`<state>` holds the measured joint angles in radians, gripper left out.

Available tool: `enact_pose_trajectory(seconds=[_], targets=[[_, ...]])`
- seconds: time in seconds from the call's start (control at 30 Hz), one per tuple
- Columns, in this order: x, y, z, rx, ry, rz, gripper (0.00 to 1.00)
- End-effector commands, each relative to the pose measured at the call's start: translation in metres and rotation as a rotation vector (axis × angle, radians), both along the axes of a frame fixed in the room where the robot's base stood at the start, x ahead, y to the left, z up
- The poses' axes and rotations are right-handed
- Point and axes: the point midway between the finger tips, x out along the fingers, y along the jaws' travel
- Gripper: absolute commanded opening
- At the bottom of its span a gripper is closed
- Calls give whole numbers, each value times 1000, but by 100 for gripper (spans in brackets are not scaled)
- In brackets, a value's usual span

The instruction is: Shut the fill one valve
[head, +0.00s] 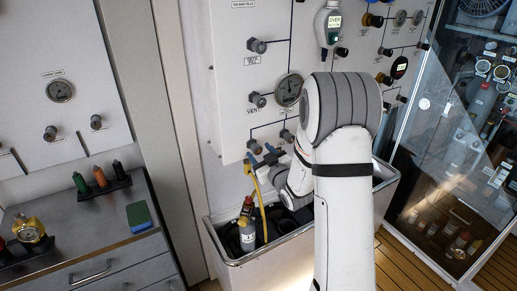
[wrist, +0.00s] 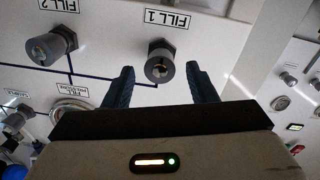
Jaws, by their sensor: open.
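The fill one valve is a grey round knob (wrist: 159,66) under an upside-down "FILL 1" label in the wrist view. The knob also shows on the panel's lower part in the head view (head: 254,146). My gripper (wrist: 161,80) is open, with one dark blue finger on each side of the knob and a gap visible on both sides. In the head view my gripper (head: 266,157) is just below and right of the knob. Whether the fingertips reach past the knob's face is unclear.
The fill two knob (wrist: 51,46) is to the left in the wrist view, with a gauge (wrist: 70,112) below it. Under the panel is an open grey trough (head: 290,237) holding a cylinder (head: 247,236) and a yellow hose (head: 262,208). A glass cabinet (head: 445,165) stands right.

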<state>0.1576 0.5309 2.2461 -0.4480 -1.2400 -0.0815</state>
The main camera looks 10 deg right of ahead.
Motion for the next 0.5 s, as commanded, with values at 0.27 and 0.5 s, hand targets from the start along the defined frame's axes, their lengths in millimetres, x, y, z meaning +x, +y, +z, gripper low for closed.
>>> enact_pose_trajectory(seconds=[0.27, 0.5], targets=[[14, 4, 0, 0, 0, 0, 52], [13, 3, 0, 0, 0, -1, 45]])
